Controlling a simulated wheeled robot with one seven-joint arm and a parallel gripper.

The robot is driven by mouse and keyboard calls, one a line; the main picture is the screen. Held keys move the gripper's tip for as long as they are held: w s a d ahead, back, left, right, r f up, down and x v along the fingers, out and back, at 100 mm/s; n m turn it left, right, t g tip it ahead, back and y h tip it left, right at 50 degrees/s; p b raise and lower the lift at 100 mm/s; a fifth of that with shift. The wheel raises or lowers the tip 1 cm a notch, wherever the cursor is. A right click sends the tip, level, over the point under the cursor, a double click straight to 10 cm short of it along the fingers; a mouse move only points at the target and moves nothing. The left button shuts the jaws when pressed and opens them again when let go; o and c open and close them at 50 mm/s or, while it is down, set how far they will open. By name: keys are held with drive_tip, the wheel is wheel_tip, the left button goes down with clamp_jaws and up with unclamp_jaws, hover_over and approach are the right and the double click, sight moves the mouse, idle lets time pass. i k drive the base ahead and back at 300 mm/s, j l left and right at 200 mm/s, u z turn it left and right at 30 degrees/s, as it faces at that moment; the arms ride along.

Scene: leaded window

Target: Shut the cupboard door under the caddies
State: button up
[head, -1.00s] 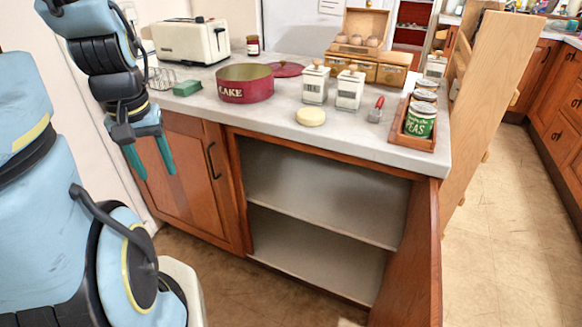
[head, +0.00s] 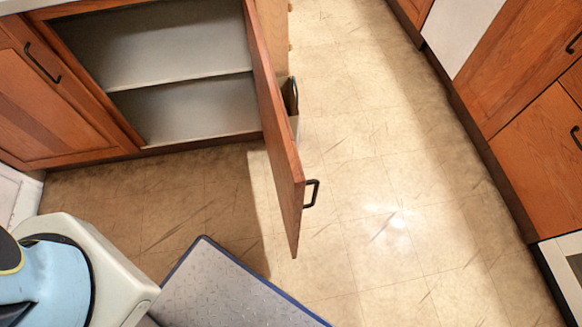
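The cupboard door (head: 276,130) stands wide open in the head view, swung out toward me from the right side of the cupboard. Its dark handle (head: 312,193) is on the door's outer face, near the free edge, facing right. The open cupboard (head: 180,100) has a single shelf and looks empty. The caddies are out of this view; only a sliver of the counter (head: 15,4) shows at the top left. My gripper is not in view.
A shut cupboard door (head: 45,90) is at the left. A grey mat with a blue edge (head: 235,290) lies on the floor below the open door. The tiled floor (head: 385,170) right of the door is clear. More wooden cupboards (head: 520,90) line the right side.

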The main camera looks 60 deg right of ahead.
sight(290, 182)
drive_tip(key=k+j, duration=0.1)
drive_tip(key=k, duration=0.45)
drive_tip(key=k+j, duration=0.1)
drive_tip(key=k, duration=0.45)
drive_tip(key=k+l, duration=0.15)
drive_tip(key=l, duration=0.2)
drive_tip(key=k+l, duration=0.15)
drive_tip(key=l, duration=0.15)
drive_tip(key=k+l, duration=0.2)
drive_tip(key=l, duration=0.15)
drive_tip(key=i+l, duration=0.1)
drive_tip(key=l, duration=1.45)
drive_tip(key=u, duration=0.05)
